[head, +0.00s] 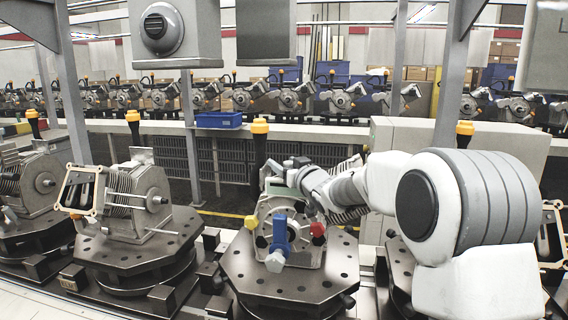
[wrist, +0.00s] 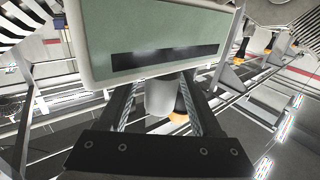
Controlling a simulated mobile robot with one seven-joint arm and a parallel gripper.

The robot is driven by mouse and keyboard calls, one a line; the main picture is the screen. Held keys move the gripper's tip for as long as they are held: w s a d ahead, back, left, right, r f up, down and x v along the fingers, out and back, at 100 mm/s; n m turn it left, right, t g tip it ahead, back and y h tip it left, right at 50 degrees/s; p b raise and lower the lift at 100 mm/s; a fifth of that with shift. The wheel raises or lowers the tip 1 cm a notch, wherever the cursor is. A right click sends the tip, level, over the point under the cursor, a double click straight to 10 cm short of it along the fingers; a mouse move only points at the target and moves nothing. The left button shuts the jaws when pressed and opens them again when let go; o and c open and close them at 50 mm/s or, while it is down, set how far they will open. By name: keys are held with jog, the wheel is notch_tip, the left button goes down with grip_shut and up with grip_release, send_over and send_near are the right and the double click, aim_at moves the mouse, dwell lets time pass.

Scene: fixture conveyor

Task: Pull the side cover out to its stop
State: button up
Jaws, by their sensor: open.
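The machine unit (head: 290,228) stands on the middle dark turntable, with blue, red and yellow knobs on its front face. A pale green panel shows at its upper back edge (head: 283,194). In the wrist view a pale grey-green panel (wrist: 155,38) with a dark slot fills the upper middle; I take it to be the side cover, but cannot be sure. My gripper (wrist: 166,88) is open, its two dark fingers reaching up to the panel's lower edge, which hides their tips. A pale rounded piece (wrist: 160,98) shows between the fingers; I cannot tell whether they touch it.
A yellow-topped black post (head: 260,127) stands close behind the unit, near my gripper. A similar unit (head: 135,200) with a framed plate stands on the left turntable. A blue bin (head: 219,120) sits on the rail behind. My arm covers the right side.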

jog(key=shift+w+a, duration=0.1)
jog(key=shift+w, duration=0.15)
grip_shut()
dwell(1.4)
